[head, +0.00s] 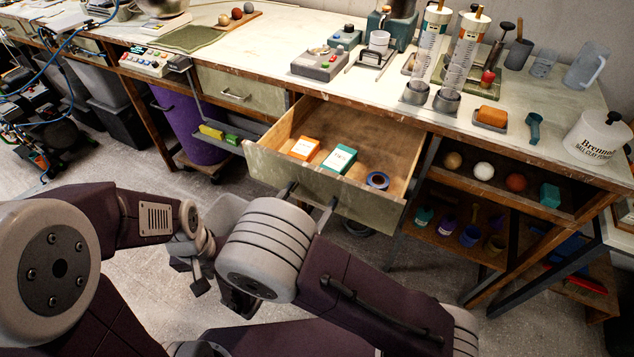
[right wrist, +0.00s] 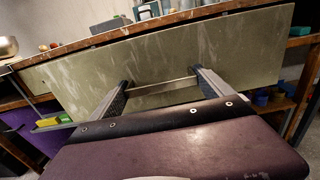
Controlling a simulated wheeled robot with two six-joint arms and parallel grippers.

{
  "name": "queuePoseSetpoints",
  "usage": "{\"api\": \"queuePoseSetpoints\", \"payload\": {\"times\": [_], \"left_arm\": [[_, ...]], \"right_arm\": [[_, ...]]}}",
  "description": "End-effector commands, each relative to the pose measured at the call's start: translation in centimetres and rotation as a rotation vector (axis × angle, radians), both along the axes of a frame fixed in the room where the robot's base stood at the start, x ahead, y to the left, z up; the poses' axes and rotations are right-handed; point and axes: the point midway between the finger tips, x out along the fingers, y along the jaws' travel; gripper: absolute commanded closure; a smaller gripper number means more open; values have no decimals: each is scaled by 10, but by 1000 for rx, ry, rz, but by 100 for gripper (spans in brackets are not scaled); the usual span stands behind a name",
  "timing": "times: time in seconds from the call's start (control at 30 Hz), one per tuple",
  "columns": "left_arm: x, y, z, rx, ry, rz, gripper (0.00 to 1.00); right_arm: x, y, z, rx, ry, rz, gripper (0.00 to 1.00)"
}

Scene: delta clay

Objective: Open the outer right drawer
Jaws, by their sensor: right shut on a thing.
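The outer right drawer (head: 365,205) is pulled well out from under the workbench. It has a worn grey-green front and a bare wood inside. An orange box (head: 304,148), a teal box (head: 339,158) and a blue tape roll (head: 378,180) lie in it. My right gripper (head: 312,193) is at the drawer front. In the right wrist view its fingers (right wrist: 162,84) are at the thin metal handle (right wrist: 165,86), shut on it. My left gripper (head: 192,275) hangs low, left of the drawer and apart from it; its finger opening is unclear.
Another drawer (head: 240,92) to the left is closed. A purple bin (head: 188,125) stands under the bench. A small rack with yellow and green blocks (head: 211,131) hangs left of the open drawer. Shelves with balls and jars (head: 483,171) are right of it. The benchtop holds instruments and cylinders.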

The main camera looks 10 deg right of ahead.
Motion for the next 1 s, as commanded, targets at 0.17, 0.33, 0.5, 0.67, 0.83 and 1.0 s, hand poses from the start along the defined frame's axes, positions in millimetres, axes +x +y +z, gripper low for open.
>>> {"api": "queuePoseSetpoints", "payload": {"times": [0.17, 0.33, 0.5, 0.67, 0.83, 1.0], "left_arm": [[0, 0, 3, 0, 0, 0, 64], [0, 0, 3, 0, 0, 0, 64], [0, 0, 3, 0, 0, 0, 64], [0, 0, 3, 0, 0, 0, 64], [0, 0, 3, 0, 0, 0, 64], [0, 0, 7, 0, 0, 0, 64]], "right_arm": [[-10, 7, 0, 1, 0, 0, 82], [-13, 9, -1, 2, 1, 0, 82], [-13, 9, -1, 2, 1, -1, 82], [-13, 9, -1, 2, 1, -1, 0], [-12, 9, -1, 1, 2, -1, 0], [-12, 9, 3, 1, 1, -1, 0]]}}
